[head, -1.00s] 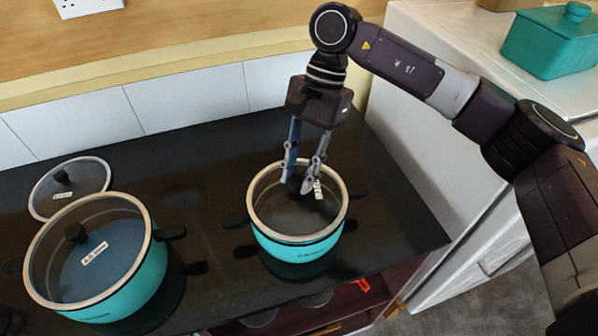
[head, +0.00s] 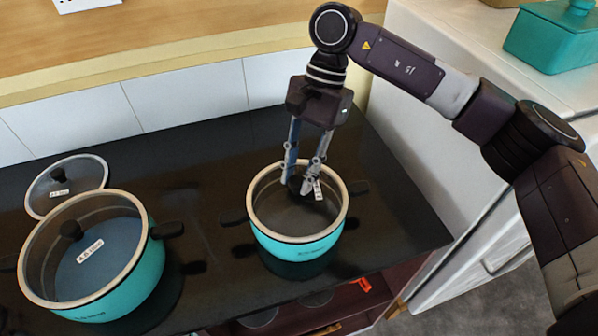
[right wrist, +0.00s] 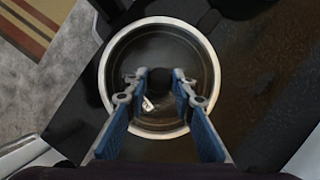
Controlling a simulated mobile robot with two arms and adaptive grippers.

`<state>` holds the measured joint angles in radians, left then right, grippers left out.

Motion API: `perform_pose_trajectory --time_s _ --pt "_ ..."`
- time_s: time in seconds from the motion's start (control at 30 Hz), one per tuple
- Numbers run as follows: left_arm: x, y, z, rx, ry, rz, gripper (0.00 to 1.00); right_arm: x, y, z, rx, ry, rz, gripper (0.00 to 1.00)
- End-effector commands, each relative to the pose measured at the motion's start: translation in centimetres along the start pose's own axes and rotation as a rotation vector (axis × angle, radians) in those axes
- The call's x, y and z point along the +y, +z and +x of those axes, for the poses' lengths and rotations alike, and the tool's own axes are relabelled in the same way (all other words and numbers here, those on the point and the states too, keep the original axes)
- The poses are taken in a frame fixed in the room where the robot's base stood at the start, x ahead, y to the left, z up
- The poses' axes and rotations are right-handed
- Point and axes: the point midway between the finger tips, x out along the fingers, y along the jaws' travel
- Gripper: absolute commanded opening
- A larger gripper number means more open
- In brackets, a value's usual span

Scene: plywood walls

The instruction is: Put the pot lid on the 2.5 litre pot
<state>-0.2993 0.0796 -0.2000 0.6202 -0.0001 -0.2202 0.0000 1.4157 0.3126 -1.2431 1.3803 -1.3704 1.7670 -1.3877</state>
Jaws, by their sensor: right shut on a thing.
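The teal pot (head: 298,248) with a pale rim stands on the black hob in the middle; its size mark is not readable. A glass pot lid (right wrist: 185,105) with a black knob (right wrist: 160,78) and a small white label lies over the pot's mouth, appearing level within the rim. I cannot tell whether it is fully seated. My right gripper (head: 304,188) points down over the pot, its fingers shut on the lid's knob; they also show in the right wrist view (right wrist: 160,82). My left gripper is not in view.
A larger teal pot (head: 125,290) with a labelled glass lid (head: 95,270) stands at the left. Another glass lid (head: 85,176) lies behind it. A white counter (head: 445,55) bearing a teal box (head: 550,40) is at the right. The hob between the pots is clear.

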Motion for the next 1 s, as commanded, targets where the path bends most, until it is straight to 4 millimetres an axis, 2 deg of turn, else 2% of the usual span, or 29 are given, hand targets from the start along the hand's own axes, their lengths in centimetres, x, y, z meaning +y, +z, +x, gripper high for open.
perform_pose_trajectory --time_s 0.27,0.3,0.47,0.77,0.87,1.0 --pt "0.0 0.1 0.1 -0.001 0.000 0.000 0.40 0.0 0.0 0.0 0.000 -0.001 -0.001 0.00" --pt "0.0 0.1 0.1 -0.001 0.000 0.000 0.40 0.0 0.0 0.0 0.000 -0.001 -0.001 0.28" --pt "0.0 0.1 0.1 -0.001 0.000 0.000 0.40 0.0 0.0 0.0 0.000 -0.001 -0.001 0.44" --pt "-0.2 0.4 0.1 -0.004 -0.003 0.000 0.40 0.0 0.0 -0.1 0.001 0.000 0.000 0.44" --pt "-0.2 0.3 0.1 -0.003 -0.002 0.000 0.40 -0.1 0.0 -1.0 0.001 -0.002 0.000 0.44" --pt "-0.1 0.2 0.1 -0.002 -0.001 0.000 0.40 -0.1 0.0 -3.5 0.002 -0.004 0.002 0.44"
